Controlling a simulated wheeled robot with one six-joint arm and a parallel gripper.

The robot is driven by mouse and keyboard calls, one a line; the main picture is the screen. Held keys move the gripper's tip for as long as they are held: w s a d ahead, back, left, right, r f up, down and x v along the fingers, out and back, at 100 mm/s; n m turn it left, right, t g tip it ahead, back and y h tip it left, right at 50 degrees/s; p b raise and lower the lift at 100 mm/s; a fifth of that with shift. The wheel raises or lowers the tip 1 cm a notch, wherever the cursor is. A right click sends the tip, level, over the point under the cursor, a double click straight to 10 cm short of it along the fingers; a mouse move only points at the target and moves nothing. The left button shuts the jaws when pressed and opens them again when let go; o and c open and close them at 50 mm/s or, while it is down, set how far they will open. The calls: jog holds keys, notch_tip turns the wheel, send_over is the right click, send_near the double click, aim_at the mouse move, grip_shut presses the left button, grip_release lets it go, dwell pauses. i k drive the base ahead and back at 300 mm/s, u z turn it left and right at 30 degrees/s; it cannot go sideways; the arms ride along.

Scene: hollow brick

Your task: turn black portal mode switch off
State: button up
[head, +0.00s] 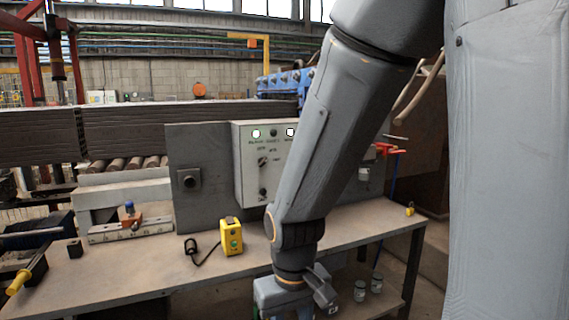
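A pale grey control box (245,185) is mounted on a dark grey upright panel at the back of the bench. A black rotary switch (263,161) sits on its face with small labels around it, too small to read. A second black knob (263,192) is below it. Lit white lamps (256,133) run along the top of the box. My arm hides the right part of the box. My gripper (290,305) hangs low in front of the bench, apart from the switches and cut by the bottom edge. Its fingers do not show clearly.
A yellow button box (231,237) with a black cable stands on the bench (150,255). A black button unit (188,179) is on the dark panel (205,140). Tools lie at the left. A red clamp (388,149) and small jars (360,290) are at the right.

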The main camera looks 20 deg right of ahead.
aim_at(262, 161)
jog(key=k, duration=0.65)
jog(key=u, duration=0.55)
jog(key=i, duration=1.25)
jog(key=z, duration=0.6)
